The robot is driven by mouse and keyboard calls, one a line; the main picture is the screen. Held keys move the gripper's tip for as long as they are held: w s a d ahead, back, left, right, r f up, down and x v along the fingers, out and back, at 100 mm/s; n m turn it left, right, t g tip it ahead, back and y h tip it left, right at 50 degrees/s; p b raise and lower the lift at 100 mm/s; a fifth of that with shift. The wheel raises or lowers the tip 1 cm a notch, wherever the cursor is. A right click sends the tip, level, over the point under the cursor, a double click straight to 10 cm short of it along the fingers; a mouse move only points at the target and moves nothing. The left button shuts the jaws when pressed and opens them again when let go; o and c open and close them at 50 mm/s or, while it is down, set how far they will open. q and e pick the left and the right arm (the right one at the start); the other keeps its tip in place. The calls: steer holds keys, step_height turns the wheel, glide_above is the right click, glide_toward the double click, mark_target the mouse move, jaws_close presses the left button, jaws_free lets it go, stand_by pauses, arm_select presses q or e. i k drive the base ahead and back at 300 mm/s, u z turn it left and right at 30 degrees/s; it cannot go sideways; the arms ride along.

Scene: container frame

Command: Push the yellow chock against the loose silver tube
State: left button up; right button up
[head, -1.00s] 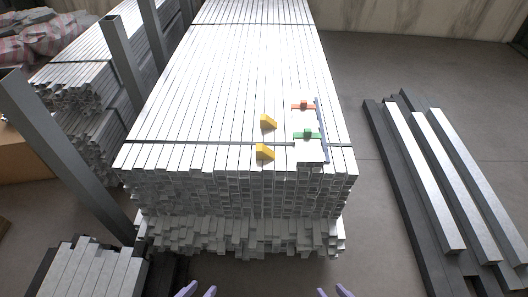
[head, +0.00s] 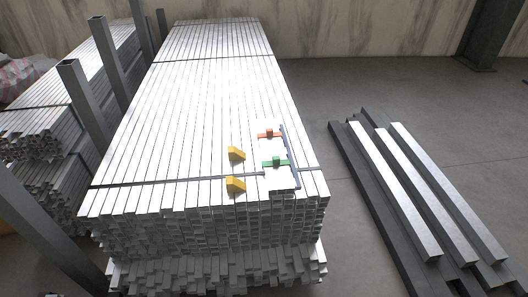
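Two yellow wedge-shaped chocks lie on top of the large stack of silver tubes (head: 190,120), right of its middle near the front end. The farther chock (head: 236,153) and the nearer chock (head: 235,186) stand apart from each other. The tubes lie side by side, and I cannot tell which silver tube is the loose one. To the right of the chocks are an orange piece (head: 269,133), a green piece (head: 276,162) and a thin dark blue bar (head: 289,155). Neither of my grippers is in view.
A dark strap (head: 150,182) crosses the stack near its front. Grey posts (head: 85,105) and another tube stack (head: 40,120) stand at the left. Long beams with silver tubes (head: 390,190) lie on the floor at the right. Bare floor (head: 330,105) lies between.

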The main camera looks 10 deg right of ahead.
mark_target(233, 185)
steer(key=z, duration=0.45)
steer(key=k, duration=0.55)
steer(key=z, duration=0.7)
steer(key=i, duration=1.1)
steer(key=u, duration=0.7)
